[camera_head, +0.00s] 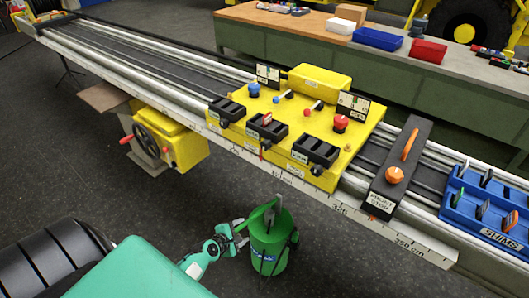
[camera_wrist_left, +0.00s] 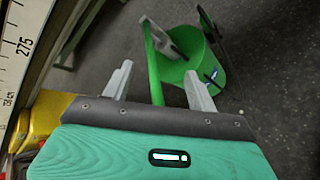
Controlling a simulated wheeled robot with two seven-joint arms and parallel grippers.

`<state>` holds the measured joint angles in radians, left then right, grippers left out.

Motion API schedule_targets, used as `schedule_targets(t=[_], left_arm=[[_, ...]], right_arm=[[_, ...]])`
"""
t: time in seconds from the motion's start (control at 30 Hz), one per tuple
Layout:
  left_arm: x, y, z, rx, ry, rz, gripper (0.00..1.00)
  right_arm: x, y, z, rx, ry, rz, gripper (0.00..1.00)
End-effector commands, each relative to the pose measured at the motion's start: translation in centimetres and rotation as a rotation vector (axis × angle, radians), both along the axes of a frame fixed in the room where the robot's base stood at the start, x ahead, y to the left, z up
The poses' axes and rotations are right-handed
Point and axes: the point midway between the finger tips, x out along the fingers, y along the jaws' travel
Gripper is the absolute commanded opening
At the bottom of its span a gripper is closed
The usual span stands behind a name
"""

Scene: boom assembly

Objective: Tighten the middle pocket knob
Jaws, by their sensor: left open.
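The middle pocket (camera_head: 270,126) is a black tray on the sloping yellow carriage (camera_head: 288,142), between two similar pockets. It holds something small and red. Its small dark knob (camera_head: 265,145) shows on the pocket's front, beside a pale label; how tight it is cannot be told. My left gripper (camera_head: 241,232) is open in front of and below the carriage, beside the green bucket and apart from the knob. In the left wrist view its grey fingers (camera_wrist_left: 158,82) are spread, and a green bar appears between them; contact cannot be told. My right gripper is not in view.
The green bucket (camera_head: 268,248) stands on the floor with grey pieces sticking out. The long rail (camera_head: 140,62) runs diagonally behind my arm. A yellow handwheel box (camera_head: 177,140) hangs at left.

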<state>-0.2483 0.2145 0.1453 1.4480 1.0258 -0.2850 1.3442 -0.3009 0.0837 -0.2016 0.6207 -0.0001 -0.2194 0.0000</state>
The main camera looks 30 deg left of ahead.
Motion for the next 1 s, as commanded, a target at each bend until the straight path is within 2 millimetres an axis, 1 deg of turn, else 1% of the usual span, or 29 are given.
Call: schedule_targets(t=[0.03,0.07,0.17,0.2,0.27,0.3,0.37,0.4,0.5,0.6,0.67,0.77,0.83,1.0], left_arm=[[0.9,0.5,1.6,-0.053,-0.036,0.031,0.59],[1.3,0.8,2.6,-0.091,-0.056,0.05,0.59],[2.9,1.7,6.5,-0.237,-0.134,0.115,0.59],[3.5,2.0,8.3,-0.306,-0.17,0.139,0.59],[4.3,2.6,11.3,-0.417,-0.225,0.172,0.59],[4.8,2.9,13.4,-0.495,-0.262,0.19,0.59],[5.4,3.4,16.7,-0.616,-0.317,0.209,0.59],[5.6,3.5,18.8,-0.695,-0.348,0.217,0.59],[5.8,3.8,22.6,-0.844,-0.402,0.222,0.59],[5.9,4.0,24.6,-0.921,-0.427,0.22,0.59],[6.1,4.0,25.1,-0.939,-0.432,0.22,0.59],[6.8,3.9,25.2,-0.945,-0.433,0.22,0.59],[7.7,3.9,25.3,-0.944,-0.433,0.22,0.59],[10.5,3.7,25.3,-0.942,-0.433,0.22,0.59]], right_arm=[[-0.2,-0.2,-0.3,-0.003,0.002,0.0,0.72],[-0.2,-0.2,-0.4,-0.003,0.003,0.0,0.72],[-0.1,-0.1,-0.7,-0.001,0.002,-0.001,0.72],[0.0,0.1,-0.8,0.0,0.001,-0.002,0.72],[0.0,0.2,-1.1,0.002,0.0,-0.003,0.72],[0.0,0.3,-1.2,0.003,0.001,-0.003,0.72],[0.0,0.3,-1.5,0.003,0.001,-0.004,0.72],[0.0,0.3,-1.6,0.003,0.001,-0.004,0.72],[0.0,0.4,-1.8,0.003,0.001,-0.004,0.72],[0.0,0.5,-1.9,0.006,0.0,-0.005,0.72],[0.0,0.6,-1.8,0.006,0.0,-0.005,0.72],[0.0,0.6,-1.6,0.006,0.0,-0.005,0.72],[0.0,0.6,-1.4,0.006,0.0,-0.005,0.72],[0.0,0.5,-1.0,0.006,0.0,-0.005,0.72]])
